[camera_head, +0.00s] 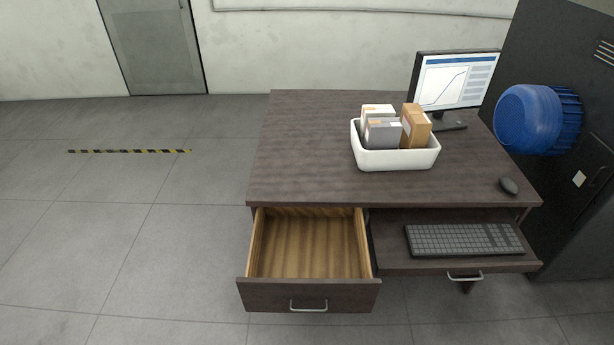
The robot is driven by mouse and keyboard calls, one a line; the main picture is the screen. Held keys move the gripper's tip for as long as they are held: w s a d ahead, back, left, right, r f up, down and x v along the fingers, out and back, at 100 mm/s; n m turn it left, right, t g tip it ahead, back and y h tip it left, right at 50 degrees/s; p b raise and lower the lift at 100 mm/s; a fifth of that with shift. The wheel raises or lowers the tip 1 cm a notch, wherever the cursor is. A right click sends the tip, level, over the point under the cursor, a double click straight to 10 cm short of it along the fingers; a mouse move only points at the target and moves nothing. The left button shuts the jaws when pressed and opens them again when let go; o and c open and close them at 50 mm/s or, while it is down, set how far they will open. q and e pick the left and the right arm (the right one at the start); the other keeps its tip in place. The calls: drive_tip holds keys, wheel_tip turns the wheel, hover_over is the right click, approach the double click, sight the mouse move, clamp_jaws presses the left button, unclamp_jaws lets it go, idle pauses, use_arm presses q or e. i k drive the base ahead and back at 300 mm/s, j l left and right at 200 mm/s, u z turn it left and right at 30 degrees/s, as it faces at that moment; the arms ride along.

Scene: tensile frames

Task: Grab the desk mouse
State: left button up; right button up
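The desk mouse (508,186) is small, dark and rounded. It lies on the dark brown desk top (310,150) near its front right corner. Nothing covers it. Neither of my grippers shows in the head view.
A white bin (397,160) with several boxes stands mid-desk, before a monitor (455,82). A keyboard (464,239) lies on the pulled-out tray (390,255). An empty drawer (308,245) stands open at left. A dark machine (560,230) with a blue motor (530,120) stands close at right.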

sight(508, 184)
drive_tip(key=z, duration=1.3)
drive_tip(key=i+l+z, duration=0.15)
drive_tip(key=i+z, duration=0.3)
